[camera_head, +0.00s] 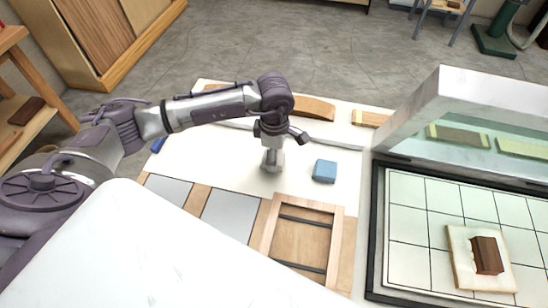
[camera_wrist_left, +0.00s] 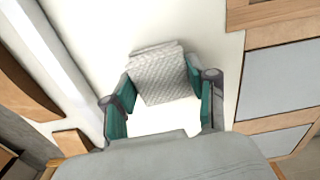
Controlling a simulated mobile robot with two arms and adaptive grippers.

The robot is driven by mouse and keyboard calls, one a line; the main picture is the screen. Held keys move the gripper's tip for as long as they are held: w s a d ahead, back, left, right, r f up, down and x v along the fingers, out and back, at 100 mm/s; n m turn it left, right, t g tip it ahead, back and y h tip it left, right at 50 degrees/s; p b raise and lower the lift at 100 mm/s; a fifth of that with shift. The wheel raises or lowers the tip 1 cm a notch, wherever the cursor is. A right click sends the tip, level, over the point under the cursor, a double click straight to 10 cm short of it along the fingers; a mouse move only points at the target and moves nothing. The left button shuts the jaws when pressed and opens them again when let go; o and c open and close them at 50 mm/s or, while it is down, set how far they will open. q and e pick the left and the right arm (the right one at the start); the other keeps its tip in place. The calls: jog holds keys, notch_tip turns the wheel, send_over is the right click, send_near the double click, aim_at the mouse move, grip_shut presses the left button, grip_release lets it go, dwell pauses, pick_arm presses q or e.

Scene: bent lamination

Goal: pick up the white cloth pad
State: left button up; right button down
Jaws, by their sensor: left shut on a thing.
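The white cloth pad (camera_wrist_left: 158,74) is a pale, textured, folded-looking piece between the teal fingers of my left gripper (camera_wrist_left: 161,82) in the left wrist view. The fingers touch its two sides, so the gripper is shut on it. In the head view my left gripper (camera_head: 272,158) points down over the white tabletop (camera_head: 232,165), left of a blue block. The pad is small and hard to separate from the gripper there. I cannot tell whether it is clear of the table. My right gripper is not in view.
The blue block (camera_head: 324,171) lies close to the right of the gripper. A wooden frame (camera_head: 301,237) and grey panels (camera_head: 229,214) lie nearer. Curved wooden pieces (camera_head: 314,108) lie behind. A glass-fronted machine (camera_head: 470,130) with a gridded bed (camera_head: 405,190) stands at right.

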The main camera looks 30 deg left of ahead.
pick_arm(q)
notch_tip(320, 180, up, 3)
jog(key=shift+f+b, duration=0.1)
jog(key=shift+b, duration=0.5)
jog(key=w+d+r+b, duration=0.3)
jog(key=w+d+r, duration=0.3)
jog(key=d, duration=0.4)
jog(key=shift+r, duration=0.5)
